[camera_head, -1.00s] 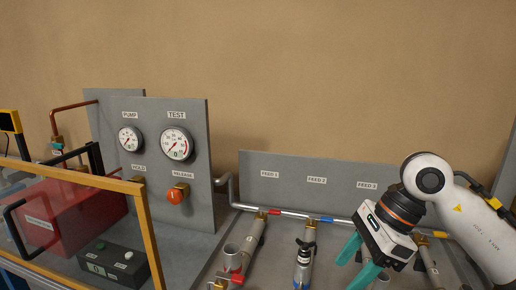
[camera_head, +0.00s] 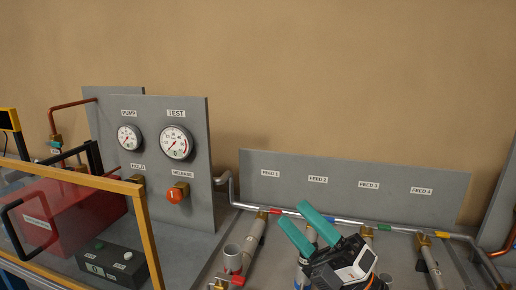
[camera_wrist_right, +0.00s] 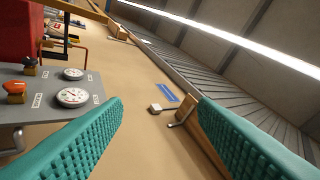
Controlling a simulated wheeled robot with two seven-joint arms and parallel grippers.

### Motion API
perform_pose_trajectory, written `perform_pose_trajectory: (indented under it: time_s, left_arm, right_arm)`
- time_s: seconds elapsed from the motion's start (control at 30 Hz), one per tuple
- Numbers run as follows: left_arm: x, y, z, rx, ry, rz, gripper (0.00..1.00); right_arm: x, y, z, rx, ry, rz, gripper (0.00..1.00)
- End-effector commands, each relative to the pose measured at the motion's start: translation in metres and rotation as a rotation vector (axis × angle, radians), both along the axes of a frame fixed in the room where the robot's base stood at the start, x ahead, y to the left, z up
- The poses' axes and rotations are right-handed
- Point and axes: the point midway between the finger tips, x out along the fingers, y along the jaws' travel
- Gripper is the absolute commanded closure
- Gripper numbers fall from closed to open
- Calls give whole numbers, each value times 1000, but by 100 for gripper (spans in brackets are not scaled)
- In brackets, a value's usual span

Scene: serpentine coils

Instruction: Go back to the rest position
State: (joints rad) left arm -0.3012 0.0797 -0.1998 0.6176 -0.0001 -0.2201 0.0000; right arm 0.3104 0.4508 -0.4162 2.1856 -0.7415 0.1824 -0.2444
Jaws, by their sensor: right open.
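My right gripper (camera_head: 308,229) is at the lower right of the head view, its two teal fingers pointing up and left. It is open and empty, in front of the feed pipes. My left gripper is not in view.
A grey panel with two gauges (camera_head: 176,142) and an orange release knob (camera_head: 174,195) stands left of centre. A yellow-framed guard (camera_head: 148,230) and red box (camera_head: 62,212) are at left. The feed panel (camera_head: 395,190) stands behind the pipe (camera_head: 350,222). The space above is clear.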

Motion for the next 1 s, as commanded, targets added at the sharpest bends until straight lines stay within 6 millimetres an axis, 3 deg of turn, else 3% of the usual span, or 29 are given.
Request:
perform_pose_trajectory:
  time_s: [0.1,0.17,0.23,0.37,0.4,0.5,0.7,1.0]
  left_arm:
    - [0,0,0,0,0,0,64]
    - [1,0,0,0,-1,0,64]
    - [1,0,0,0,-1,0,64]
    - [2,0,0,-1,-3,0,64]
    - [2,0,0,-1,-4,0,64]
    - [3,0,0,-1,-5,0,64]
    - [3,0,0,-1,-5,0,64]
    - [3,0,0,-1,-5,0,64]
  right_arm:
    - [27,-47,-48,278,390,-157,47]
    - [35,-70,-83,403,591,-241,47]
    - [33,-94,-132,530,824,-341,47]
    - [5,-125,-222,713,1221,-515,47]
    - [-9,-130,-247,755,1334,-566,47]
    - [-48,-139,-297,836,1574,-678,47]
    - [-120,-142,-355,917,1910,-842,47]
    - [-208,-137,-397,953,2260,-1027,47]
